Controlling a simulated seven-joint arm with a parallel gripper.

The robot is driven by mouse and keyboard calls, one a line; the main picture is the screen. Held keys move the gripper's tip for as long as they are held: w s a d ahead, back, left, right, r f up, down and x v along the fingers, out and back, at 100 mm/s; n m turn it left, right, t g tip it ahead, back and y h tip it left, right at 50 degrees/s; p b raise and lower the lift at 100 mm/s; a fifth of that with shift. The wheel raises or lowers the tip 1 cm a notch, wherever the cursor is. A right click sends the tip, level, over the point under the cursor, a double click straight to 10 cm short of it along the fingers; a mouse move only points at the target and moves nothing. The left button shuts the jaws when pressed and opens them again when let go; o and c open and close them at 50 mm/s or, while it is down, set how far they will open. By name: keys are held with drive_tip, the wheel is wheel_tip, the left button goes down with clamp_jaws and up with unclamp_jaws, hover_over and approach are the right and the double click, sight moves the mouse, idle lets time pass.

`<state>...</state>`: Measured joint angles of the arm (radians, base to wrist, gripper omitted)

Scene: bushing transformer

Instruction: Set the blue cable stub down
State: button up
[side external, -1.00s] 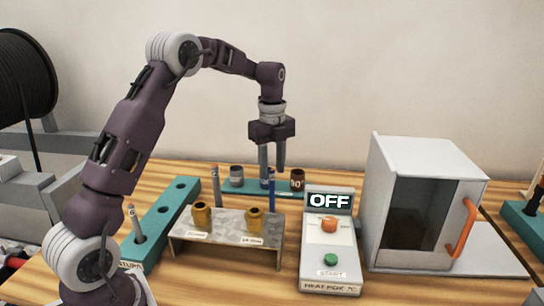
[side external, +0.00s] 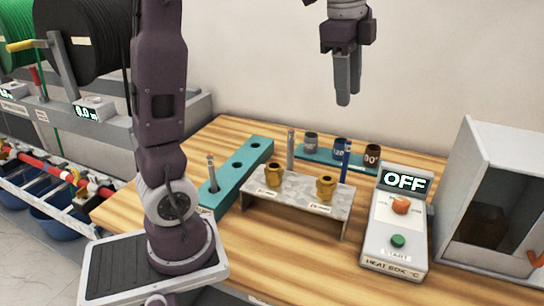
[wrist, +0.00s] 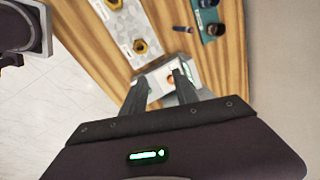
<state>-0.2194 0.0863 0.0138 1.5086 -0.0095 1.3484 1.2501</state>
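The blue cable stub (side external: 346,160) stands upright at the back right of the grey metal stand (side external: 338,205); its foot is hidden, so I cannot tell what it rests in. It also shows as a short dark blue piece in the wrist view (wrist: 183,29). My gripper (side external: 346,98) is well above the stub and apart from it, in front of the back wall. In the wrist view my gripper's two fingers (wrist: 160,84) are spread with nothing between them.
Two brass bushings (side external: 273,174) (side external: 325,187) sit on the stand. A grey stub (side external: 290,150) stands behind it. A teal rack (side external: 237,172) is at left, and a teal strip (side external: 322,155) with several cups behind. The heat box control (side external: 397,225) reads OFF beside the oven (side external: 490,205).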

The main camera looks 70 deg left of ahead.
drive_tip(key=s+d+f+n+t, duration=0.1)
drive_tip(key=s+d+f+n, duration=0.1)
drive_tip(key=s+n, duration=0.2)
drive_tip(key=s+d+f+n+t, duration=0.1)
drive_tip(key=s+d+f+n, duration=0.2)
drive_tip(key=s, duration=0.6)
drive_tip(key=s+d+f+n+t, duration=0.1)
drive_tip(key=s+d+f+n, duration=0.2)
drive_tip(key=s, duration=0.4)
drive_tip(key=shift+f+n, duration=0.2)
drive_tip(key=shift+n, duration=0.6)
drive_tip(key=shift+s, duration=0.1)
